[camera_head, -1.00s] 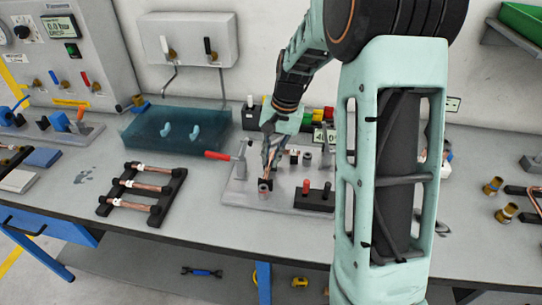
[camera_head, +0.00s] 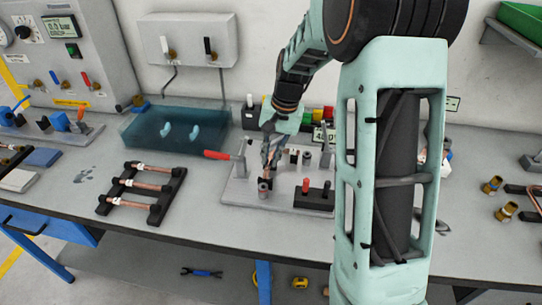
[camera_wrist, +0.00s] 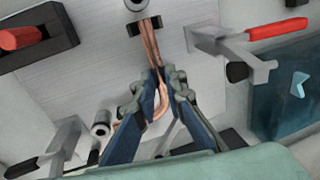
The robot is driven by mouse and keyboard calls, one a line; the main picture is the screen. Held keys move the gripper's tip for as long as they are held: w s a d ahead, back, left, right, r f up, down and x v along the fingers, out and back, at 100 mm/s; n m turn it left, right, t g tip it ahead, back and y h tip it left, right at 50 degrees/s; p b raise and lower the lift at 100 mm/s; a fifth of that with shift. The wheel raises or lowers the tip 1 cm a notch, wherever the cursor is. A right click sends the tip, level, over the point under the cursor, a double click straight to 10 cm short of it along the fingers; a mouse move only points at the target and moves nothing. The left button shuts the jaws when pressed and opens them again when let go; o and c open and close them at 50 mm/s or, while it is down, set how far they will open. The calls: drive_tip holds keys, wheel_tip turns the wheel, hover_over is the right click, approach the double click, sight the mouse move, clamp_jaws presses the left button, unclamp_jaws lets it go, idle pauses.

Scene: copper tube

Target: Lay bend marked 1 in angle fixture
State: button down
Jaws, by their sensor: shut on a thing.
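My gripper (camera_head: 267,160) points down over the grey plate of the fixture (camera_head: 240,190) on the bench. In the wrist view its blue fingers (camera_wrist: 158,75) are shut on the copper bend (camera_wrist: 150,45). A mark on the bend cannot be read. My fingers hide part of it, and I cannot tell whether it touches the plate.
A red-handled clamp (camera_wrist: 222,42) stands beside the fingers. A black block with a red peg (camera_head: 314,194) is on the plate's right. A rack of copper tubes (camera_head: 143,188) and a blue translucent tray (camera_head: 180,125) lie left. Brass fittings (camera_head: 505,212) lie far right.

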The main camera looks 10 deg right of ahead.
drive_tip(key=shift+s+f, duration=0.35)
drive_tip(key=shift+f, duration=0.25)
drive_tip(key=c, duration=2)
unclamp_jaws()
drive_tip(key=shift+o, duration=0.5)
drive_tip(key=shift+w+a, duration=0.1)
drive_tip(key=shift+w, duration=0.05)
wheel_tip(320, 180, up, 12)
drive_tip(key=d, duration=0.2)
drive_tip(key=shift+s, duration=0.25)
drive_tip(key=shift+d, duration=0.1)
